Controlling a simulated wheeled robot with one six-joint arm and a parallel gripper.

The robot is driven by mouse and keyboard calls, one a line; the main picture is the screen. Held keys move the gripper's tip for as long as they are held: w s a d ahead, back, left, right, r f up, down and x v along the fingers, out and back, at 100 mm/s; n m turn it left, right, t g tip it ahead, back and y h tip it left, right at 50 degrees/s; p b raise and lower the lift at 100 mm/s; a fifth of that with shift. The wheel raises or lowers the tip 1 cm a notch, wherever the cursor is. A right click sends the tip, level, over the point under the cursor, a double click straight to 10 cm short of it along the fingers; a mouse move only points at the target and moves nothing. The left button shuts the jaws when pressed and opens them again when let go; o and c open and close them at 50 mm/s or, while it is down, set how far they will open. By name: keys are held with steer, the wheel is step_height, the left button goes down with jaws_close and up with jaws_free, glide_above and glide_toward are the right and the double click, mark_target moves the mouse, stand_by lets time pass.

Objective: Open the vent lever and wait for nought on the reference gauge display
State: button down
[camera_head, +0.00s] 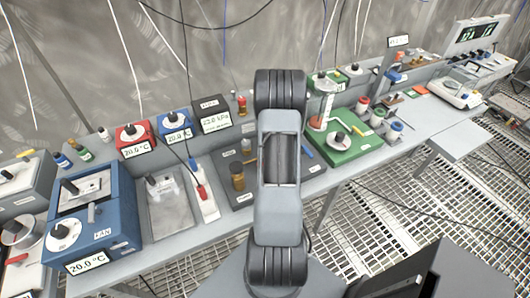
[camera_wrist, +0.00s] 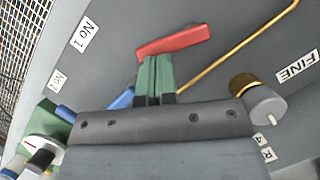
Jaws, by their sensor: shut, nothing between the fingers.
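My gripper (camera_wrist: 155,72) shows in the wrist view with its green fingertips shut together and nothing between them. A red lever (camera_wrist: 175,41) lies just beyond the tips; I cannot tell whether they touch it. A blue lever (camera_wrist: 124,99) is partly hidden behind the gripper's left side. No label reading "vent" is legible. In the head view a dark display box (camera_head: 215,116) stands behind the grey valve panel and seems to read 23.0 kPa; the digits are small. My arm hides the gripper and red lever there. The blue lever (camera_head: 306,151) shows right of my arm.
A thin brass pipe (camera_wrist: 238,48) and a brass-and-grey knob (camera_wrist: 259,98) are near the gripper. A brass valve (camera_head: 238,177) stands left of my arm. Blue (camera_head: 122,238) and green (camera_head: 343,150) units flank the panel. Grating floor is open at front right.

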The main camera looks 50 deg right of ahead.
steer(key=shift+s+a+m+t, duration=0.1)
steer(key=shift+s+m+t, duration=0.25)
steer(key=shift+m, duration=0.45)
steer(key=shift+s+a+m+t+y+b, duration=0.25)
steer(key=shift+s+m+y+b, duration=0.1)
steer(key=shift+m, duration=0.55)
steer(key=shift+s+a+m+t, duration=0.25)
steer(key=shift+m+t, duration=0.15)
steer(key=shift+m, duration=0.6)
steer(key=shift+s+a+m, duration=0.15)
steer(key=shift+m, duration=0.35)
steer(key=shift+s+a+m+t+b, duration=0.15)
steer(key=shift+a+m+t, duration=0.2)
steer(key=shift+m, duration=0.5)
steer(key=shift+s+a+m+t+b, duration=0.15)
steer(key=shift+a+m+t, duration=0.2)
steer(key=shift+m, duration=0.55)
steer(key=shift+s+a+m+t, duration=0.15)
steer(key=shift+a+m+t, duration=0.2)
steer(key=shift+m, duration=0.5)
steer(key=shift+d, duration=0.15)
steer(key=d, duration=0.2)
steer(key=s+d, duration=0.1)
steer(key=d, duration=0.1)
steer(key=shift+d+r, duration=0.15)
steer(key=shift+r, duration=0.05)
steer(key=w+v, duration=0.1)
steer(key=v, duration=0.8)
steer(key=shift+s+r+b, duration=0.3)
steer(key=shift+b, duration=0.1)
